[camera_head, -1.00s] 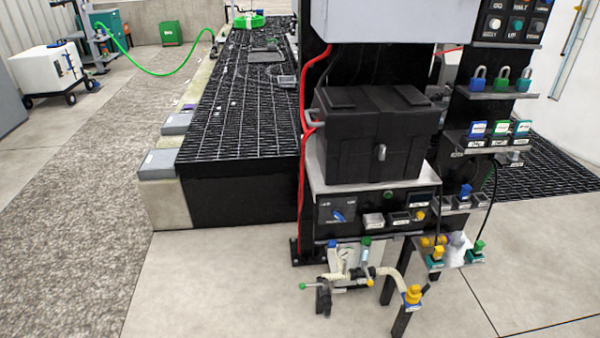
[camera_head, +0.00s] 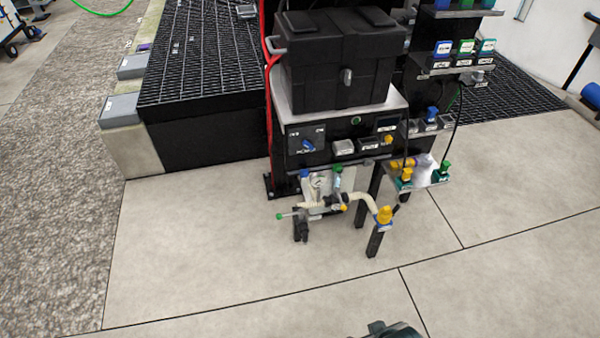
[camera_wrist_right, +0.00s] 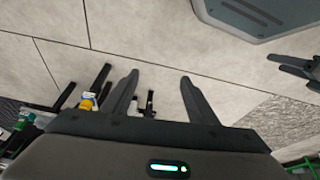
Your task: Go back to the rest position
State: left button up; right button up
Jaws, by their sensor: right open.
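My right gripper (camera_wrist_right: 160,88) shows in the right wrist view with its two dark fingers spread apart. It is open, with nothing between the fingertips, over the pale floor. In the head view only a dark rounded piece, probably of my arm, shows at the bottom edge. A dark pronged shape at the right edge of the wrist view may be my left gripper; it is cut off and its opening is unclear. My left arm does not show in the head view.
A black tote (camera_head: 345,62) sits on a panelled stand (camera_head: 290,142). A pipe manifold (camera_head: 318,205) with a gauge and coloured valves stands low in front. A small shelf (camera_head: 425,180) holds fittings to its right. Black grating (camera_head: 200,60) lies behind left. The front floor (camera_head: 240,270) is clear.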

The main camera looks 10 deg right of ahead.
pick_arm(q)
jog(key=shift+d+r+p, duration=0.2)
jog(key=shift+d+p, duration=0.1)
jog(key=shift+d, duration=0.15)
pick_arm(e)
notch_tip(320, 180, down, 22)
jog(key=s+a+t, duration=0.1)
jog(key=s+a, duration=0.1)
jog(key=shift+f+y, duration=0.25)
jog(key=shift+y, duration=0.05)
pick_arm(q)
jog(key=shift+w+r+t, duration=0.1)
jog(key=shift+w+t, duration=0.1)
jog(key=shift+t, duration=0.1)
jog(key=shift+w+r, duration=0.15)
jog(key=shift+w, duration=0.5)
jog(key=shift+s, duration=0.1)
